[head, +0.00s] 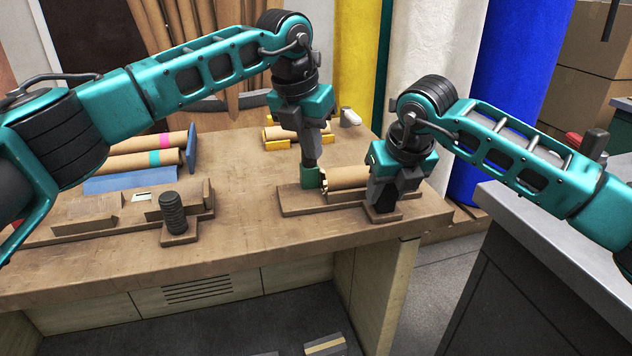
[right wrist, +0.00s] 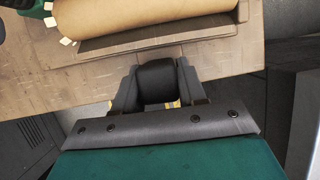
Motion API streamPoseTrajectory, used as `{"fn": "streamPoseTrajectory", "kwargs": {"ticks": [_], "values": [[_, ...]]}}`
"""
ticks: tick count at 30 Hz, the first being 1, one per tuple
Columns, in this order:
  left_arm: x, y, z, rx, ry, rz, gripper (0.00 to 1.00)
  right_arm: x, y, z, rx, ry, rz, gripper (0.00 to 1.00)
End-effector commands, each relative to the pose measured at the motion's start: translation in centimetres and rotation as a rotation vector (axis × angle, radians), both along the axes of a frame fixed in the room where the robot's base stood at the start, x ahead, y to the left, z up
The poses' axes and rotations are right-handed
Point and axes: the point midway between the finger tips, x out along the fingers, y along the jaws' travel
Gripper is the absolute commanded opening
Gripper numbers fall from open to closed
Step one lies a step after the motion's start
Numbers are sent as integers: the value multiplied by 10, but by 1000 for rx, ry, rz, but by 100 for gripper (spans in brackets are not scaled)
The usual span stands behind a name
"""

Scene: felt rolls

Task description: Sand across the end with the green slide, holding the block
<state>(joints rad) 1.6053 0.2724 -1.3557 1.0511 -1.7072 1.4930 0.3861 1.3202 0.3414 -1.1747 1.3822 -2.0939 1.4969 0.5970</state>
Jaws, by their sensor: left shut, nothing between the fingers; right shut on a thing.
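A brown cardboard tube (head: 347,178) lies in a wooden cradle (head: 300,207) on the bench; its left end looks ragged, with pale bits. The tube also shows in the right wrist view (right wrist: 160,12). The green slide (head: 309,180) stands at that ragged end, its edge also visible in the right wrist view (right wrist: 20,3). My left gripper (head: 309,160) is shut and empty, pointing down with its tips at the slide's top. My right gripper (head: 383,190) is shut on a black knob (right wrist: 157,82) at the cradle's right front; the wooden block (head: 384,214) is below it.
A second wooden fixture with a ribbed black knob (head: 173,212) stands at left. Tubes with pink and teal bands (head: 150,157) rest by a blue holder (head: 192,147). Another tube lies in yellow supports (head: 278,142) behind. A grey cabinet (head: 560,240) stands right.

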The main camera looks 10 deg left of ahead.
Motion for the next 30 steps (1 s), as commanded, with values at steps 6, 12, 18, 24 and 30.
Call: {"fn": "streamPoseTrajectory", "kwargs": {"ticks": [6, 12, 18, 24, 30], "values": [[0, 0, 11, 0, -1, -1, 0, -1, 0, -3, -3, 6, 1, 0], [-1, 0, 15, 0, -1, -1, 0, -1, 0, -3, -2, 7, 0, 0], [-5, -2, 31, -1, -2, -1, 0, -1, 0, -3, -2, 7, 0, 0], [-9, -3, 46, 0, -1, -1, 0, -1, 0, -3, -2, 6, 1, 0], [-10, -3, 47, 0, 0, -1, 0, -1, 0, -3, -2, 6, 1, 0]]}}
